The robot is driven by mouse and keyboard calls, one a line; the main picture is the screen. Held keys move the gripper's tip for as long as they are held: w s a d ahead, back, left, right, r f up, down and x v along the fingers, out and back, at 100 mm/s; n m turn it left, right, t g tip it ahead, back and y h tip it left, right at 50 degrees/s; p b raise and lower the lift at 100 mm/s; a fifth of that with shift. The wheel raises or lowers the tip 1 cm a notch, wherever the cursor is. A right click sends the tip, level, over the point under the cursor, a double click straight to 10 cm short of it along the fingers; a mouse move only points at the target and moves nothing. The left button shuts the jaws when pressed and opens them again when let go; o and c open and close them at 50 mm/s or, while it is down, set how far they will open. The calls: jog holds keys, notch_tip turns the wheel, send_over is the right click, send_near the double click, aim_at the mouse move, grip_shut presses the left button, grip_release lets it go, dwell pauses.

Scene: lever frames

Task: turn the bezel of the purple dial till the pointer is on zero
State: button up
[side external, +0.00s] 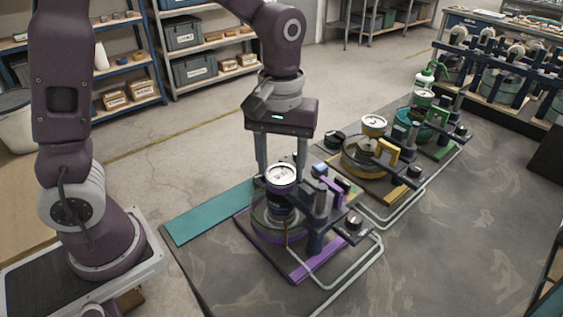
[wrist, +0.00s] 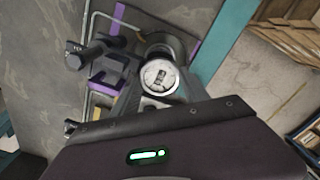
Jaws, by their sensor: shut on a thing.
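The purple dial (side external: 281,175) has a round white face with a pale rim, and it faces up on the fixture with the purple base plate (side external: 299,271). My gripper (side external: 280,168) points down over it, with one finger on each side of the rim, and is shut on its bezel. In the wrist view the dial face (wrist: 160,77) shows just beyond the dark gripper body. Dark marks show on the face, but the pointer and the zero are too small to read. The fingertips are partly hidden behind the dial and fixture parts.
A purple clip (side external: 333,193) and dark posts stand close to the right of the dial. A yellow fixture (side external: 370,155) and a green one (side external: 426,125) stand farther back. Bent pale tubing (side external: 357,271) runs along the right side. The tabletop (side external: 450,240) at right is clear.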

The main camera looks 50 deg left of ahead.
aim_at(281, 172)
jog(key=shift+n, duration=0.3)
dwell(0.4)
jog(key=o, duration=1.4)
jog(key=shift+r, duration=0.1)
notch_tip(281, 172, up, 7)
jog(key=shift+f, duration=0.15)
